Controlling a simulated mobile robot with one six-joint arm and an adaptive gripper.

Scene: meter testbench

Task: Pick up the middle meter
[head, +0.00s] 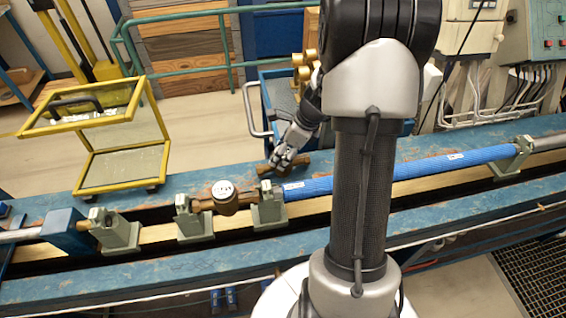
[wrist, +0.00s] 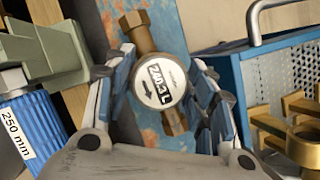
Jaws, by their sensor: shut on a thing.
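My gripper (head: 287,157) is shut on a brass meter (head: 299,161) over the blue back rail of the bench, right of the yellow frame. In the wrist view my gripper's fingers (wrist: 152,72) press on both sides of this meter's round body. Another brass meter (head: 225,197) sits upright between grey clamps on the bench.
A blue pipe (head: 430,167) runs right from a grey clamp (head: 268,212). A blue perforated basket (wrist: 280,80) with brass parts (wrist: 300,145) stands behind the bench. A yellow hinged frame (head: 122,165) stands at left on the bench (head: 180,270).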

